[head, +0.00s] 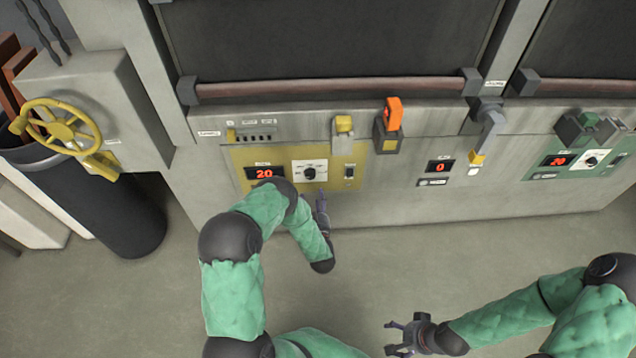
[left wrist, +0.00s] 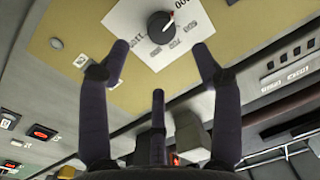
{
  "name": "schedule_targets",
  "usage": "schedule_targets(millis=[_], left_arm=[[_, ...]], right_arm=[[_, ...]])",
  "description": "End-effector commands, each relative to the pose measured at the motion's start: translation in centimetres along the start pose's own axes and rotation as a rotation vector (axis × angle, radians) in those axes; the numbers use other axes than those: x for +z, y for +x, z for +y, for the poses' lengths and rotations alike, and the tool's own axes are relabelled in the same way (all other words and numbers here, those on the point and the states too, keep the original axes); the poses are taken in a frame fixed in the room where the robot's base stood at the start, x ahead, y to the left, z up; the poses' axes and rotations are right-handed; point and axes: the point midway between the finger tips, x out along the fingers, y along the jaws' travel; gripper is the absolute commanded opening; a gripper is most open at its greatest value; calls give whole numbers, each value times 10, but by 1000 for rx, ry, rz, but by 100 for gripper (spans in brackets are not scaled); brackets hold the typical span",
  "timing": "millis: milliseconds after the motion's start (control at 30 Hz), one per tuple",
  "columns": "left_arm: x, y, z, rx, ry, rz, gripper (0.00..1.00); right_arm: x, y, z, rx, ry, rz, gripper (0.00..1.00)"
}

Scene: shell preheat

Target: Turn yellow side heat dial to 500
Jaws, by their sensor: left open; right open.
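The yellow panel (head: 238,162) is on the front of the grey furnace. Its red display (head: 265,173) reads 20. The black heat dial (head: 310,173) sits on a white plate to the right of the display. In the left wrist view the dial (left wrist: 162,26) has a red pointer mark toward the upper right, and the plate's print looks upside down. My left gripper (head: 322,207) is just below the dial in the head view. In the wrist view its open fingers (left wrist: 160,65) point at the plate, apart from the dial. My right gripper (head: 400,338) is open and empty over the floor.
A switch (head: 349,172) is right of the dial. Above the panel are a yellow-topped lever (head: 344,126) and an orange handle (head: 393,114). A green panel (head: 620,150) is at the right, a yellow handwheel (head: 62,126) at the left. The floor in front is clear.

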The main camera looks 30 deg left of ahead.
Motion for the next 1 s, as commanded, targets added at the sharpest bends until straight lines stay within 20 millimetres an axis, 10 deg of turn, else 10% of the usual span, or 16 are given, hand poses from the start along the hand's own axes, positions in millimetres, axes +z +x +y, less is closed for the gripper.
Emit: schedule_targets(millis=[500, 933, 1000], left_arm=[[2, 81, 0, 1, -1, -1, 64], [1, 90, 1, 2, 0, -3, 64], [1, 90, 1, 2, 0, -3, 50]], right_arm=[[-1, 21, 8, 0, 0, 0, 77], [-1, 22, 8, 0, 0, 0, 77], [-1, 22, 8, 0, 0, 0, 77]])
